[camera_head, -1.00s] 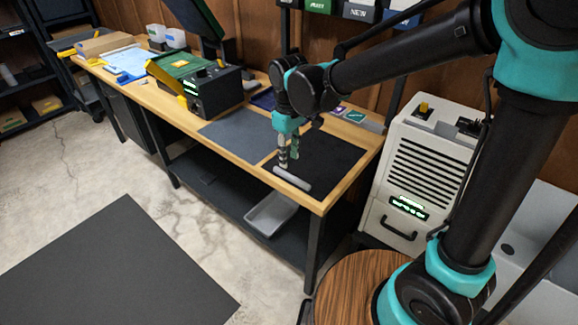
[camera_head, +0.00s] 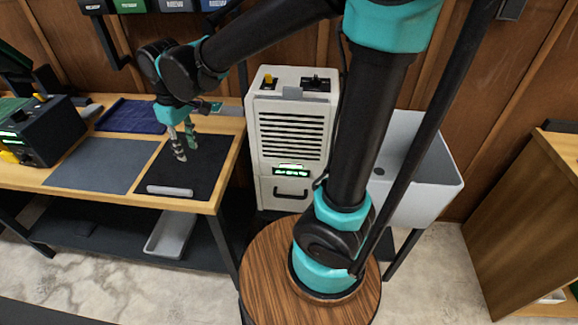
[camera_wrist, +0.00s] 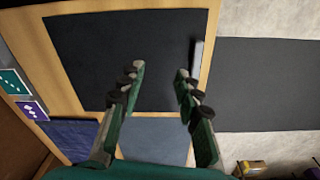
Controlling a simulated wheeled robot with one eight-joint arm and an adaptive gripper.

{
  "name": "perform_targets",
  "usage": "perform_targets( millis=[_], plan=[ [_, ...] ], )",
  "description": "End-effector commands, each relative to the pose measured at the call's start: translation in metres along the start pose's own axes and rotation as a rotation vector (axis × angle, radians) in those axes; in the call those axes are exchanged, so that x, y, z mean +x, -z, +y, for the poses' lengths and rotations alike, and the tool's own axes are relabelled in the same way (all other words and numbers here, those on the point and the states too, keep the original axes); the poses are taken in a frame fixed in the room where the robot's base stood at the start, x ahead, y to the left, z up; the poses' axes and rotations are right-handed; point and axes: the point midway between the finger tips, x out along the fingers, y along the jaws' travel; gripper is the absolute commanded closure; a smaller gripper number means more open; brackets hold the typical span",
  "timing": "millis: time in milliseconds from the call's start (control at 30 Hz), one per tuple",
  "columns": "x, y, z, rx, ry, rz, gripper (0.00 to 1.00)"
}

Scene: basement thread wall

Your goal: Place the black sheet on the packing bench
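The black sheet (camera_head: 210,160) lies flat on the right end of the wooden-topped bench (camera_head: 219,197). It has a light grey bar (camera_head: 170,190) along its front edge. In the wrist view the sheet (camera_wrist: 95,60) fills the upper middle, with the bar (camera_wrist: 196,62) at its right edge. My gripper (camera_head: 184,150) is above the sheet, behind the bar, pointing down. In the wrist view its two fingers (camera_wrist: 156,75) are apart with nothing between them. I cannot tell whether the fingertips touch the sheet. No bench in view is legibly labelled as the packing bench.
A grey sheet (camera_head: 95,165) and a dark blue cloth (camera_head: 133,116) lie beside the black sheet. A white vented cabinet (camera_head: 290,135) stands right of the bench, then a white basin (camera_head: 430,175). A wooden unit (camera_head: 535,220) stands far right. A grey tray (camera_head: 172,237) is on the shelf below.

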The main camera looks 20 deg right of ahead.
Motion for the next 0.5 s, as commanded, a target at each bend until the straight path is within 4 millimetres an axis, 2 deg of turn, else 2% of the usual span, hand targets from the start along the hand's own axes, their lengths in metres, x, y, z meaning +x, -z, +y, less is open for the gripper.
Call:
perform_targets(
  millis=[33,200,300,500],
  plan=[
    [0.005,-0.016,0.017,0.058,-0.007,0.013,0.66],
    [0.022,-0.065,0.059,0.238,-0.033,0.066,0.66],
    [0.032,-0.096,0.08,0.344,-0.05,0.096,0.66],
    [0.052,-0.16,0.108,0.552,-0.091,0.156,0.66]
  ],
)
